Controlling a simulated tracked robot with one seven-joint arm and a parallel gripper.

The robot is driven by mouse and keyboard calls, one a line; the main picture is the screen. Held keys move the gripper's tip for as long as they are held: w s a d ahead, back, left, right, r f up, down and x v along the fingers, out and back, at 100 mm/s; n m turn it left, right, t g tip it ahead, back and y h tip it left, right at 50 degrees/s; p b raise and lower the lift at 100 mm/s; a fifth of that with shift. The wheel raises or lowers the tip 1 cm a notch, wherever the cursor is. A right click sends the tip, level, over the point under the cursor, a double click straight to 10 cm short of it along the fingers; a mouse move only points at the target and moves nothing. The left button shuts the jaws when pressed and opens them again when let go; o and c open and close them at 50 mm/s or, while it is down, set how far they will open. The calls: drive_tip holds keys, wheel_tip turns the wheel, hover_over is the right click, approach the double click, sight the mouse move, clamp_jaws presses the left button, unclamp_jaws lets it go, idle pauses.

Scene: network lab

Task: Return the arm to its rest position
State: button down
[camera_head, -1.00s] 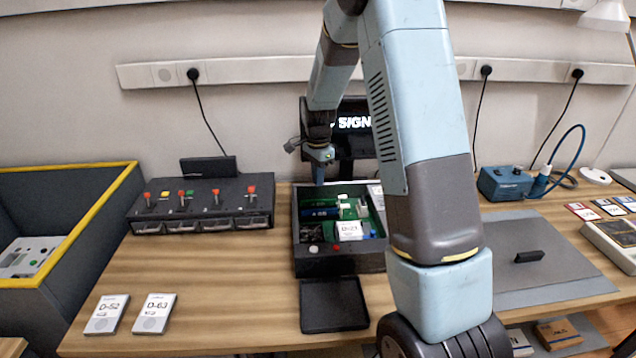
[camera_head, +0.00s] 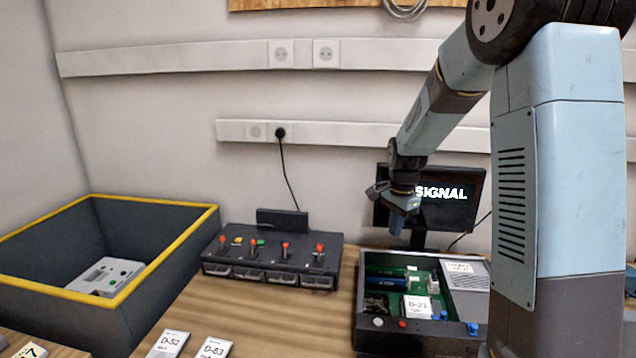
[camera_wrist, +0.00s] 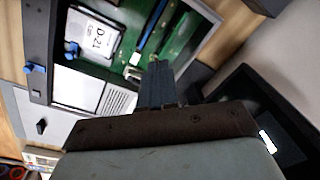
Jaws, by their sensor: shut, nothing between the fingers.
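My arm rises on the right of the head view and bends down to the left. My gripper (camera_head: 396,226) hangs above the back edge of an open dark device box (camera_head: 368,305), in front of the small SIGNAL screen (camera_head: 473,212). The gripper is shut and holds nothing. In the wrist view its shut fingers (camera_wrist: 158,82) point toward the box's green board (camera_wrist: 105,72). The D-21 module (camera_wrist: 93,38) sits inside the box and also shows in the head view (camera_head: 417,307).
A black switch panel (camera_head: 270,256) stands left of the box, with red levers. A yellow-rimmed bin (camera_head: 60,290) is at the far left with a grey device inside. Cards D-52 (camera_head: 168,344) and D-63 (camera_head: 212,347) lie on the wooden table. The wall behind carries socket rails (camera_head: 180,62).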

drive_tip(key=s+r+n+t, duration=0.2)
drive_tip(key=s+r+n, duration=0.4)
drive_tip(key=s+r, duration=0.8)
drive_tip(key=s+r+n+t, duration=0.2)
drive_tip(key=s+n, duration=0.4)
drive_tip(key=s, duration=1.1)
drive_tip(key=shift+r+t, duration=0.2)
drive_tip(key=shift+t, duration=0.2)
